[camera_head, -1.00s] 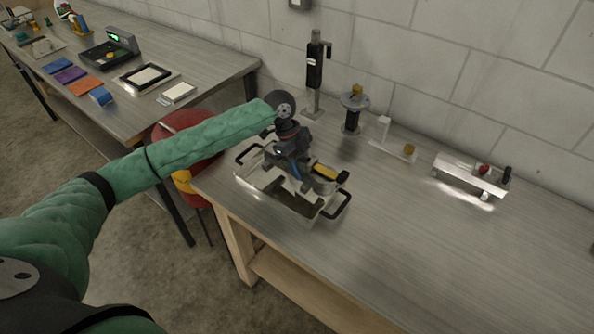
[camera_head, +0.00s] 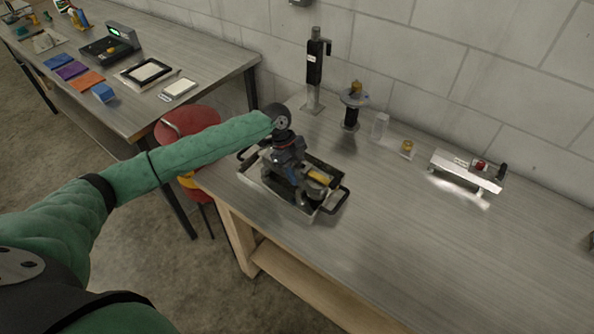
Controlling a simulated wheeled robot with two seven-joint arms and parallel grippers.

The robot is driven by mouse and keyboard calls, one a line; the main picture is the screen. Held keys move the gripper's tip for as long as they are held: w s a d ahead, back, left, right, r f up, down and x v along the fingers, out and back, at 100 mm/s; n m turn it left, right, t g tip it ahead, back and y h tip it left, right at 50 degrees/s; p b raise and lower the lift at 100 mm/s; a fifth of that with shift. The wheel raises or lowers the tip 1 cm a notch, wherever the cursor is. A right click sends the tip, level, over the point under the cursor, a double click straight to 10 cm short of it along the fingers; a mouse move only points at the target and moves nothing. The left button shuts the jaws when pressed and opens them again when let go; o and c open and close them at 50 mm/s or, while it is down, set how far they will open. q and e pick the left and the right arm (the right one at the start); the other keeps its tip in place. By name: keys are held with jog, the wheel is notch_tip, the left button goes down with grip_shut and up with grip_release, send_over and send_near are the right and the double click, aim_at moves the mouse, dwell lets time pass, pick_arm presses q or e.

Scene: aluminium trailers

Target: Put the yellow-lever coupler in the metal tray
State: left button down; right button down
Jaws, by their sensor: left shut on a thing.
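The metal tray (camera_head: 253,181) with black handles sits near the left end of the near workbench. My left gripper (camera_head: 301,184) reaches in from the left and points down over the tray. It is shut on the yellow-lever coupler (camera_head: 317,178), whose yellow lever shows to the right of the fingers. The coupler is at the tray, seemingly within its rim; I cannot tell whether it touches the tray floor. The gripper hides part of the coupler and the tray's middle. My right gripper is not in view.
Behind the tray stand a black jack-like post (camera_head: 315,75) and a dark flanged part (camera_head: 351,108). A clear block (camera_head: 380,126) and a metal bracket (camera_head: 466,170) lie farther right. A red stool (camera_head: 187,122) is left of the bench. The bench's front right is clear.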

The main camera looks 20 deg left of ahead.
aim_at(292, 166)
pick_arm(q)
jog(key=c, duration=0.8)
grip_release()
jog(key=shift+f, duration=0.1)
jog(key=shift+c, duration=0.2)
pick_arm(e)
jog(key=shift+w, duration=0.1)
pick_arm(q)
jog(key=shift+r, duration=0.2)
jog(key=shift+w+a+r, duration=0.1)
jog(key=shift+a+r, duration=0.05)
jog(key=b+v, duration=0.2)
jog(key=v, duration=0.2)
jog(key=b+v, duration=0.2)
jog(key=v, duration=0.3)
jog(key=shift+a+r, duration=0.1)
jog(key=shift+r, duration=0.3)
jog(key=shift+v, duration=0.85)
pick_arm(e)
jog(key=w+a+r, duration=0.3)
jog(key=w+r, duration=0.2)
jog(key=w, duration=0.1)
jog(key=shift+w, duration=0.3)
